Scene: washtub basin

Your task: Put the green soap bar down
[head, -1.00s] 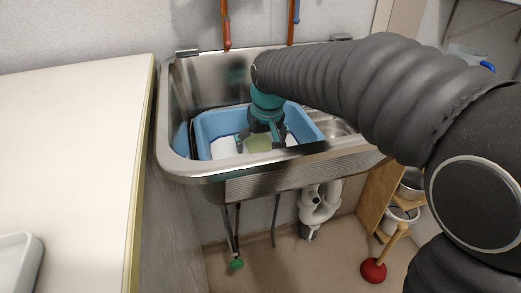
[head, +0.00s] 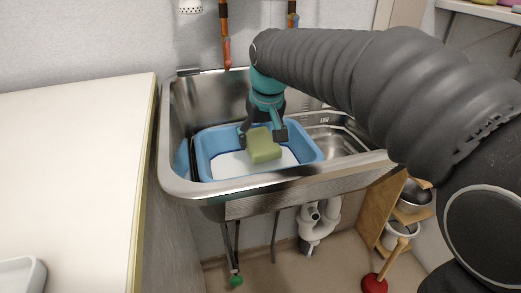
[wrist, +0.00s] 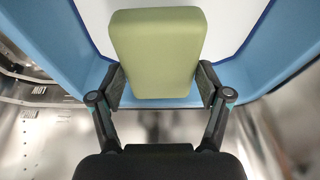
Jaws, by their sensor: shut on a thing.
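The green soap bar (head: 264,146) is a pale green block held between the fingers of my gripper (head: 263,132). In the wrist view the soap bar (wrist: 157,52) sits between both finger pads of my gripper (wrist: 160,85), which is shut on it. The bar is tilted in the head view and appears held above the white floor of a blue tub (head: 312,152). The tub's blue wall also shows in the wrist view (wrist: 50,40). How high the bar is above the tub floor is hard to tell.
The tub stands in a steel sink (head: 180,187) with a raised rim. A ribbed steel area (head: 338,138) lies right of the tub. A pale counter (head: 70,170) is at the left, with a white tray (head: 20,277) on it. Orange and blue-topped pipes rise behind the sink.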

